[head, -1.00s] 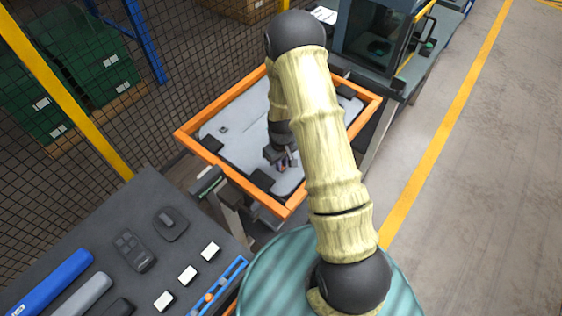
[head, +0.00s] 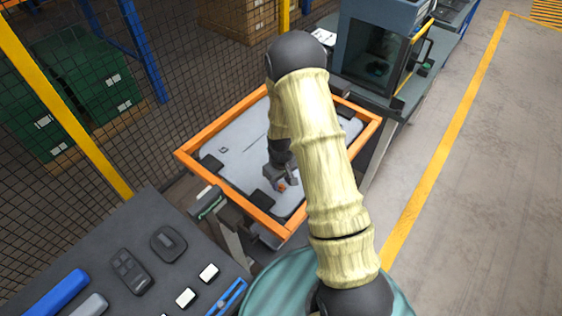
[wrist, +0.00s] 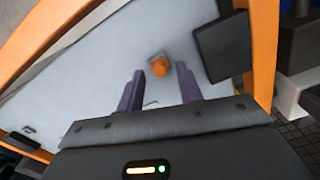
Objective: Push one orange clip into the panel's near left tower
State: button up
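An orange clip (wrist: 160,69) sits at a small grey tower on the panel (wrist: 85,85), beside a dark pad. It also shows as a small orange spot in the head view (head: 282,187). I cannot tell how deep it is seated. My gripper (wrist: 160,77) is open, its two purple fingers apart. In the wrist view the clip lies between and just beyond the fingertips, with visible gaps on both sides. In the head view my gripper (head: 284,180) is low over the near part of the panel (head: 240,138), and my arm hides the panel's right side.
An orange frame (head: 228,115) rings the panel, with black pads (head: 264,200) along its edges. A dark bench (head: 110,235) at the lower left holds a blue rail (head: 228,297) and white blocks (head: 208,272). A machine (head: 382,45) stands behind.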

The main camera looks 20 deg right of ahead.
notch_tip(320, 180, up, 16)
jog(key=b, duration=0.4)
jog(key=shift+r, duration=0.25)
dwell(0.9)
jog(key=s+r+m+t, duration=0.2)
jog(key=s+r+m, duration=0.1)
jog(key=s, duration=1.1)
jog(key=shift+s+r+m+t, duration=0.2)
jog(key=shift+s+m+t, duration=0.1)
jog(key=shift+m, duration=0.3)
jog(key=shift+w, duration=0.2)
